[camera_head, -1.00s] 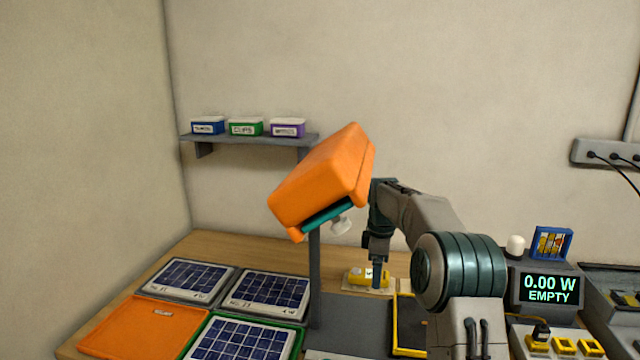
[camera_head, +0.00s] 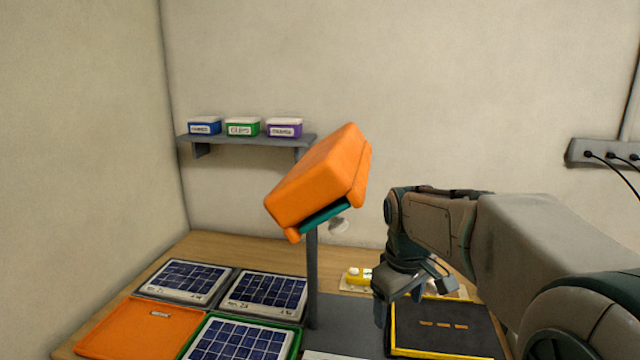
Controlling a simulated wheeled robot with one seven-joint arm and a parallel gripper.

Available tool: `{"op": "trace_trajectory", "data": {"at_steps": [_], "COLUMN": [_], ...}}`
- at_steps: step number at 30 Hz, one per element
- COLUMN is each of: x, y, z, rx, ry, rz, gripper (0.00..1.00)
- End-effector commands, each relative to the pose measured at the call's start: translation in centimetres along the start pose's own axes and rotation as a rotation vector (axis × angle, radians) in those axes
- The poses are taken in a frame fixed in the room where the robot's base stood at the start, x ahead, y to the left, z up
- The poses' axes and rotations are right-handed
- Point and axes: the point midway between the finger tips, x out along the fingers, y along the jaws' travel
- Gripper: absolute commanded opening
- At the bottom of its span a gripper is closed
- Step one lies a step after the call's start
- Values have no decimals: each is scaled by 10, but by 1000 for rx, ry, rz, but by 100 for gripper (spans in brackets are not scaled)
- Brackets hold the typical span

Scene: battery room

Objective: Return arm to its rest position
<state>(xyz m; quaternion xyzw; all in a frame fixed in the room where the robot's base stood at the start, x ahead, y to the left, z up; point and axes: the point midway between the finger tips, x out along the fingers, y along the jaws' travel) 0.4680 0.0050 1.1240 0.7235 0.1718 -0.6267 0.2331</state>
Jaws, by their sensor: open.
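My arm reaches in from the lower right, and its links cover much of the right side of the head view. My gripper (camera_head: 384,318) points down above the bench, beside the left edge of a black tray with a yellow rim (camera_head: 393,338). The gripper is open, with nothing seen between its fingers; the fingertips are partly unclear. A yellow cylinder (camera_head: 355,276) lies on a pale holder behind the gripper, partly hidden by it.
An orange lamp-like box (camera_head: 318,185) stands tilted on a grey post (camera_head: 312,265) left of my arm. Solar panels (camera_head: 262,292) and an orange tray (camera_head: 125,328) cover the bench's left. A wall shelf (camera_head: 245,141) holds three small boxes. A power strip (camera_head: 600,152) hangs at right.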

Motion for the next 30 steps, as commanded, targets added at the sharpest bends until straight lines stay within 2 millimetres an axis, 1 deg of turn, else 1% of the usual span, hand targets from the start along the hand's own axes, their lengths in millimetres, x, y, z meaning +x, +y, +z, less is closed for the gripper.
{"op": "trace_trajectory", "data": {"at_steps": [1, 5, 6, 9, 12, 15, 18, 30], "x": [-4, -3, -1, 5, 13, 21, 24, 24], "y": [-11, -36, -44, -63, -78, -90, -96, -96], "z": [18, 59, 72, 102, 126, 144, 150, 150], "rx": [55, 206, 253, 366, 462, 531, 562, 562], "ry": [12, 40, 48, 73, 92, 104, 111, 111], "rz": [6, 12, 11, 8, 1, -6, -9, -9], "gripper": [76, 76, 76, 76, 76, 76, 76, 76]}}
